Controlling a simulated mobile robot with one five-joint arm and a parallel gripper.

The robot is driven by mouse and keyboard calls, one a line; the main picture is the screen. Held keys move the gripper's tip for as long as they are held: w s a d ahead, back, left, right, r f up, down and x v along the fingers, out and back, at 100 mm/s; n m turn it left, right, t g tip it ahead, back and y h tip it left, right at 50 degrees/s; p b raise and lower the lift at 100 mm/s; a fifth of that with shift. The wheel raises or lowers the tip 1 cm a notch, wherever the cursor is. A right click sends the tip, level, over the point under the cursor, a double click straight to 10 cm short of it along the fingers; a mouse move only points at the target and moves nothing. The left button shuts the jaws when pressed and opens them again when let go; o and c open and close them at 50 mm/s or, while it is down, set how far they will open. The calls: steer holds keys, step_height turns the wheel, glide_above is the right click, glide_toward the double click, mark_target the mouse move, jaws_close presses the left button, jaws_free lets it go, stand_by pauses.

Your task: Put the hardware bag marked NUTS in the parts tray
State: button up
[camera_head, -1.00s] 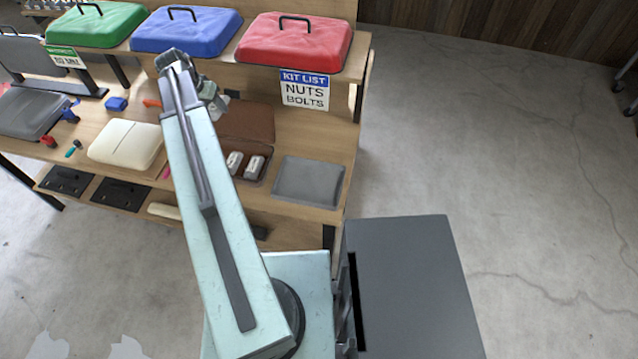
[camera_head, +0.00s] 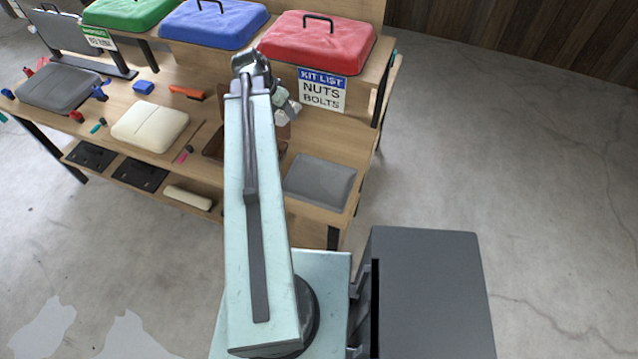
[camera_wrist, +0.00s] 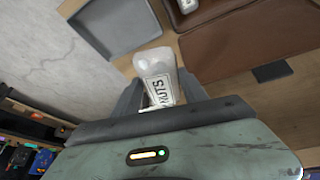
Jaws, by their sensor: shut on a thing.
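A white bag marked NUTS (camera_wrist: 157,78) is in my gripper (camera_wrist: 160,98), its lettered side towards the wrist camera. In the head view the pale bag (camera_head: 291,112) shows small at the end of my arm, above the bench and in front of the red case. A shallow grey tray (camera_head: 320,183) lies on the bench's lower right, clear of my gripper. Its inside looks empty in the wrist view (camera_wrist: 118,22), up and left of the bag. My arm partly hides the brown case (camera_head: 213,145); its brown surface (camera_wrist: 250,38) fills the upper right of the wrist view.
A red case (camera_head: 320,42) and a blue case (camera_head: 212,24) stand on the upper shelf, with a NUTS/BOLTS kit sign (camera_head: 322,90) below the red one. A cream case (camera_head: 150,126) lies left of my arm.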

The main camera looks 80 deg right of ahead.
steer(key=s+a+m, duration=0.2)
steer(key=s+a, duration=0.1)
steer(key=s, duration=0.5)
steer(key=shift+y, duration=0.3)
step_height(320, 180, down, 22)
steer(key=b, duration=2.2)
steer(key=shift+w, duration=0.15)
steer(key=shift+w+a+r, duration=0.1)
steer(key=shift+w+r, duration=0.05)
steer(key=shift+w, duration=0.4)
